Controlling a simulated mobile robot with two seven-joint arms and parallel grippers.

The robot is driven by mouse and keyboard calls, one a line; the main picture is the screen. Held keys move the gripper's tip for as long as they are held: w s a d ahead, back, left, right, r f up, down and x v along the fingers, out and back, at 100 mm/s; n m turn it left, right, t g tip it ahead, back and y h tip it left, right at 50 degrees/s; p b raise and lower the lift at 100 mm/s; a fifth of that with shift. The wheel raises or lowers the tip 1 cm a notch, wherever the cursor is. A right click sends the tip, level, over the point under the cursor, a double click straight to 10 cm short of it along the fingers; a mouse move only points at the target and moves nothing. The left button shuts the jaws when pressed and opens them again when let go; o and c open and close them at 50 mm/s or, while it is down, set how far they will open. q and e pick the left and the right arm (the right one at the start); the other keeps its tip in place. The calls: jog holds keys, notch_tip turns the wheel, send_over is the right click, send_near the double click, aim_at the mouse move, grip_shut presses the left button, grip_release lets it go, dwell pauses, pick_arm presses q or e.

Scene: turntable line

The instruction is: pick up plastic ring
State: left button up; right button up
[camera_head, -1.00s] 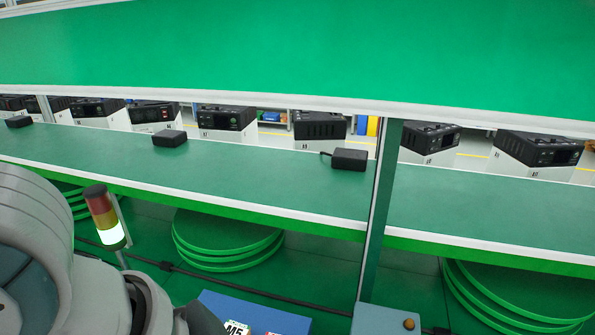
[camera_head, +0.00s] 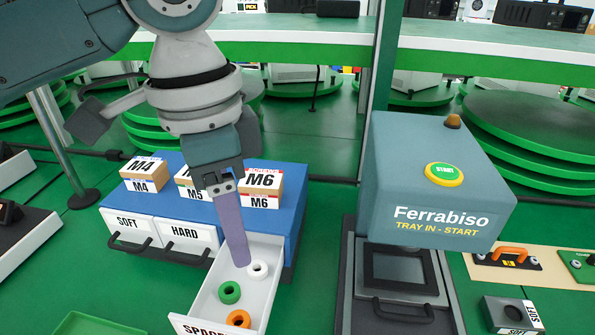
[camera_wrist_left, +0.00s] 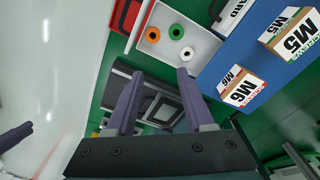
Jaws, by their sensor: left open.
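My left gripper (camera_head: 236,262) points down over an open white drawer (camera_head: 189,325) marked SPACERS; the left wrist view shows its purple fingers (camera_wrist_left: 160,76) apart with nothing between them. Three rings lie in the drawer: white (camera_head: 258,269), green (camera_head: 229,292) and orange (camera_head: 238,319). The fingertips appear beside the white ring in the head view; whether they touch it I cannot tell. The left wrist view shows the orange (camera_wrist_left: 153,35), green (camera_wrist_left: 177,32) and white (camera_wrist_left: 187,54) rings beyond the fingers. A purple finger-like piece (camera_wrist_left: 15,137) at its left edge may be my right gripper.
The blue cabinet (camera_head: 287,205) has shut SOFT and HARD drawers and carries boxes marked M4, M5 and M6 (camera_head: 261,180). The Ferrabiso machine (camera_head: 440,190) with a green START button stands to the right. Green turntables (camera_head: 525,130) stand behind.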

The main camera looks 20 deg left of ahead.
pick_arm(q)
jog(key=w+a+f+b, duration=0.2)
jog(key=a+f+b, duration=0.1)
jog(key=f+b, duration=0.1)
send_over(230, 281)
jog(key=d, duration=0.1)
jog(key=shift+n+y, duration=0.3)
jog(key=f, duration=0.4)
jog(key=shift+s+d+f+b, duration=0.1)
jog(key=shift+s+f+b, duration=0.25)
jog(key=shift+b, duration=0.05)
notch_tip(230, 281, down, 5)
jog(key=shift+s+f+b, duration=0.1)
jog(key=shift+b, duration=0.55)
pick_arm(e)
notch_tip(230, 281, down, 9)
jog(key=shift+a+r, duration=0.15)
pick_arm(q)
grip_shut()
